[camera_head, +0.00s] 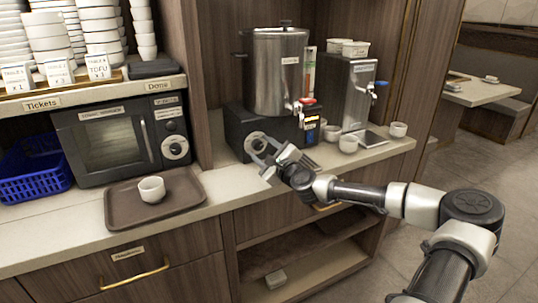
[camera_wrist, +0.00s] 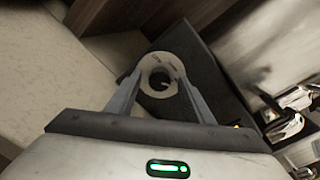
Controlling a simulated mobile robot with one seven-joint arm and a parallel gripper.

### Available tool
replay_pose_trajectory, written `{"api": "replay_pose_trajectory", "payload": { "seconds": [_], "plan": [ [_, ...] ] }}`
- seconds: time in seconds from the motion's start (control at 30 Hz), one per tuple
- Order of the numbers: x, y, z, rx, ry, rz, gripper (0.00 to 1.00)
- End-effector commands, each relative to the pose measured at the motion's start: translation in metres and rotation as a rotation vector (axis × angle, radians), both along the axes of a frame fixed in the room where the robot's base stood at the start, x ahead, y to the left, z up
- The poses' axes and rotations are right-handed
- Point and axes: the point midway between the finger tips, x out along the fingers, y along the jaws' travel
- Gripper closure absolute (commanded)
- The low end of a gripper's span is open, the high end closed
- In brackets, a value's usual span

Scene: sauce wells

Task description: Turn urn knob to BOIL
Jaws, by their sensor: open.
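The urn (camera_head: 279,75) is a tall steel cylinder with a tap, standing on a black base (camera_head: 235,130) on the counter. The urn knob (camera_head: 255,143) is a dark dial with a pale ring on the front of that base. In the wrist view the knob (camera_wrist: 160,80) shows between my fingers, its ring marks too small to read. My gripper (camera_head: 264,160) is open, with its fingertips in front of the knob in the head view. In the wrist view my gripper (camera_wrist: 157,75) has one finger on each side of the knob; I cannot tell whether they touch it.
A microwave (camera_head: 120,138) and a brown tray (camera_head: 157,200) with a white cup (camera_head: 152,189) stand to the left. A second steel dispenser (camera_head: 347,90) stands to the right, with small cups (camera_head: 348,143) before it.

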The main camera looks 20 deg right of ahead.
Motion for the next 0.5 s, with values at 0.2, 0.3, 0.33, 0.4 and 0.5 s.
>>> {"api": "replay_pose_trajectory", "payload": {
  "seconds": [0.2,0.3,0.33,0.4,0.5],
  "plan": [
    [-0.034,-0.004,0.003,0.002,0.000,-0.003,0.53],
    [-0.059,-0.006,0.004,0.003,0.001,-0.004,0.53],
    [-0.066,-0.007,0.004,0.003,0.001,-0.004,0.53],
    [-0.084,-0.007,0.005,0.003,0.001,-0.004,0.53],
    [-0.108,-0.009,0.006,0.003,0.000,-0.004,0.53]
  ]
}}
